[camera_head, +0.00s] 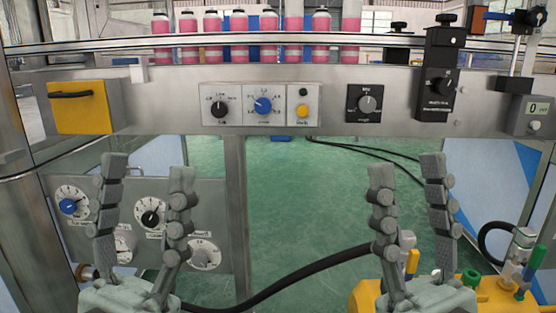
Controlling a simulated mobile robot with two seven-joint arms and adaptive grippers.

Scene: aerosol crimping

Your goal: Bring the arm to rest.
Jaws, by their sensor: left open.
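My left gripper (148,170) is at the lower left with its two fingers upright and spread apart. It is empty and stands in front of a lower grey dial panel (218,215), partly covering it. My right gripper (406,168) is at the lower right, also upright with its fingers apart and nothing between them. Both grippers are below the machine's metal front rail (330,85), and I see neither holding anything. A wide gap separates the two grippers.
Several pink containers (213,35) stand in a row behind the rail. The rail carries knobs (263,104), a yellow block (80,107) with a black handle and a black unit (437,90). Yellow equipment (497,290) and a black hose (300,275) are low down. Green floor (300,200) shows between the grippers.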

